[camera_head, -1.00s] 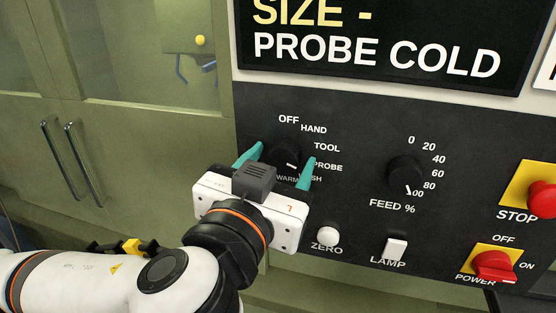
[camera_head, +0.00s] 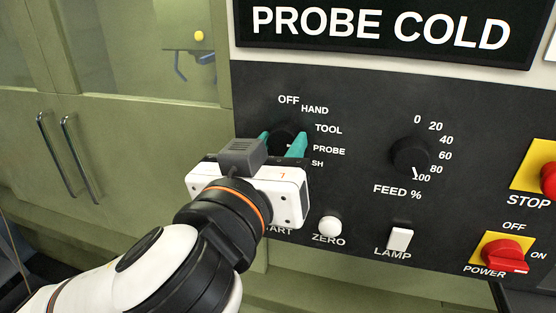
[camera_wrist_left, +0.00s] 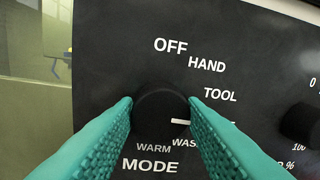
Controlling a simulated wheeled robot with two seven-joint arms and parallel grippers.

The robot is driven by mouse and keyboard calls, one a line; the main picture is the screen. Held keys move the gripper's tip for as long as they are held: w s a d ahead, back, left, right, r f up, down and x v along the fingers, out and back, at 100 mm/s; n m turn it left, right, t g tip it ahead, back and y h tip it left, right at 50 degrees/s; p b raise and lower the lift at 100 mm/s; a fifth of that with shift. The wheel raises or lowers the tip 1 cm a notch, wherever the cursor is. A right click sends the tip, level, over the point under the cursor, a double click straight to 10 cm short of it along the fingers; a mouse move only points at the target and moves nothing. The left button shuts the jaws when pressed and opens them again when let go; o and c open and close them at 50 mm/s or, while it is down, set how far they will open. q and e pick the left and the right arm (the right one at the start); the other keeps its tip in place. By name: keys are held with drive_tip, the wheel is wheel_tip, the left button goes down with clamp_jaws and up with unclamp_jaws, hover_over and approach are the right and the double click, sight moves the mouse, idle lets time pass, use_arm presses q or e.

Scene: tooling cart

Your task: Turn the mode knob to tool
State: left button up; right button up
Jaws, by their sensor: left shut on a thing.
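The black mode knob (camera_head: 287,132) is on the dark control panel, within an arc of labels OFF, HAND, TOOL, PROBE and WASH. My left gripper (camera_head: 284,144) has its teal fingers shut on the knob, one on each side. In the left wrist view the knob (camera_wrist_left: 160,104) sits between the fingertips. Its white pointer mark shows at the lower right and appears to point toward PROBE, whose label is mostly hidden by the right finger. The TOOL label (camera_wrist_left: 220,96) lies higher up. The right gripper is not in view.
The feed knob (camera_head: 410,156) is to the right, set near 100. Below are the white ZERO button (camera_head: 329,226) and LAMP switch (camera_head: 400,239). The red POWER switch (camera_head: 503,254) and STOP button (camera_head: 549,180) are farther right. Green cabinet doors (camera_head: 130,150) stand left.

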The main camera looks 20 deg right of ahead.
use_arm(q)
drive_tip(key=shift+f+n+b, duration=0.15)
drive_tip(key=shift+n+b, duration=0.4)
drive_tip(key=shift+n, duration=0.65)
drive_tip(key=shift+n+b, duration=0.3)
drive_tip(key=shift+n, duration=0.5)
drive_tip(key=o, duration=1)
